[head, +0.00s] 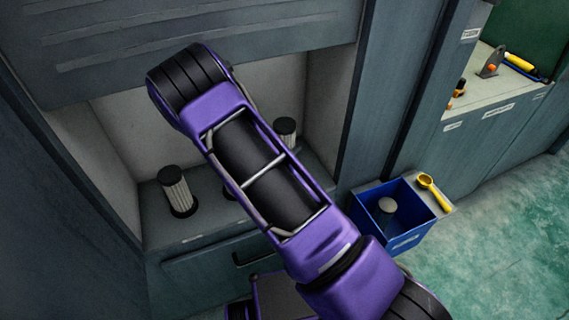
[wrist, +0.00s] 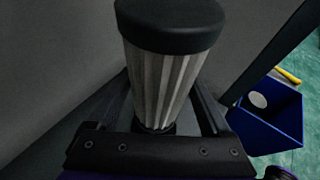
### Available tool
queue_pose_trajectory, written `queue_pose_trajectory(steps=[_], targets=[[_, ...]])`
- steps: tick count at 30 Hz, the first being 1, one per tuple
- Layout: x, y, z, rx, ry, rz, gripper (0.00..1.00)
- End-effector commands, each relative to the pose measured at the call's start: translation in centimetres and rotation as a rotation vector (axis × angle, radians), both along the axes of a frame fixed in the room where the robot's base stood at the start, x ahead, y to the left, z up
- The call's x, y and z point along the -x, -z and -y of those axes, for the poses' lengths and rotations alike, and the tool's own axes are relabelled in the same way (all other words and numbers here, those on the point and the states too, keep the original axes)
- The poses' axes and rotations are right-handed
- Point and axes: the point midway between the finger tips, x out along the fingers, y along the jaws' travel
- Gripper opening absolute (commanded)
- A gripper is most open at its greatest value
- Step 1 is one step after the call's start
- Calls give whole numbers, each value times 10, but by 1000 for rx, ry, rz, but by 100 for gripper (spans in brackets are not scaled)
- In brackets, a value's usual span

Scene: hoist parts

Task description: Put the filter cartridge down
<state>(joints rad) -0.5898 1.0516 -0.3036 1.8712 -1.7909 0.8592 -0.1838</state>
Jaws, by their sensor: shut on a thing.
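My gripper (wrist: 163,105) is shut on a filter cartridge (wrist: 165,75) in the wrist view. The cartridge has a black cap and a pale pleated body, and stands along the fingers with its cap toward the camera. In the head view my purple arm hides the gripper. There, one cartridge (head: 176,189) stands in a dark round hole on the left of the recess shelf (head: 205,222). Another cartridge (head: 285,132) shows at the back right; I cannot tell whether it is the held one.
A blue bin (head: 416,238) holding a grey round-topped thing (head: 387,206) stands right of the recess; it also shows in the wrist view (wrist: 272,125). A yellow tool (head: 434,190) lies beside it. Recess walls close in the shelf. A counter with tools (head: 490,85) is at far right.

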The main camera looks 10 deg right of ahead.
Motion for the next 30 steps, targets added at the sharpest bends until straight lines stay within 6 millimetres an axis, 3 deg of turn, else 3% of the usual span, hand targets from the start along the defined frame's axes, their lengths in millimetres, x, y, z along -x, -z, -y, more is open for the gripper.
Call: queue_pose_trajectory(steps=[14, 26, 27, 29, 30], targets=[[0, 55, 0, 0, -1, 2, 7], [0, 62, 0, 0, -1, 3, 7], [0, 60, 0, -2, 0, 2, 90], [0, 60, 0, -1, -1, 1, 100], [0, 60, 0, -1, -1, 1, 100]])
